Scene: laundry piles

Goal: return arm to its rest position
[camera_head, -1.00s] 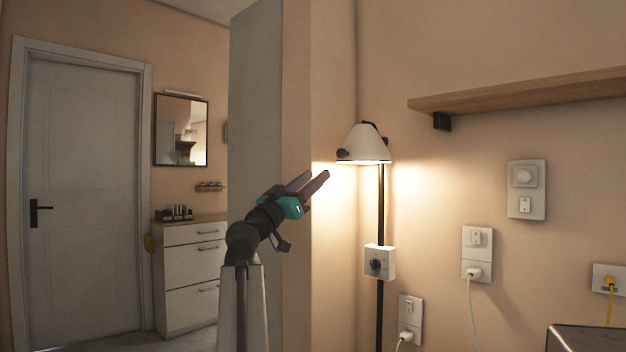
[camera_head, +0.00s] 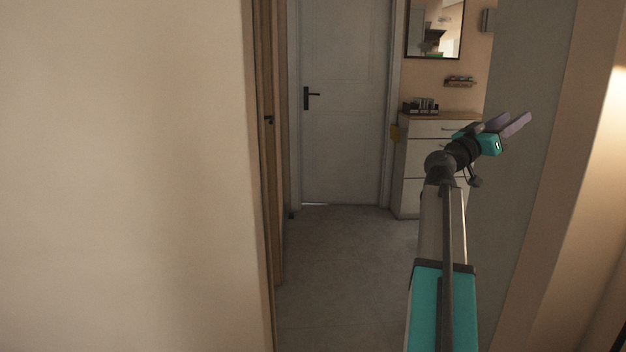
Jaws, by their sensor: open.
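My gripper (camera_head: 515,122) is at the right of the view, at the end of my raised arm (camera_head: 446,250). Its two purple-grey fingers are apart and point up and to the right. Nothing shows between them. The arm rises nearly straight from the lower part of the view and bends at a dark wrist joint. The gripper appears in front of the grey wall edge and touches nothing that I can see.
A beige wall (camera_head: 120,180) fills the left. Grey floor (camera_head: 345,265) lies clear up to a closed white door (camera_head: 345,150). A white drawer cabinet (camera_head: 413,165) stands behind my arm, under a mirror (camera_head: 434,28). A grey wall edge (camera_head: 525,200) is close at right.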

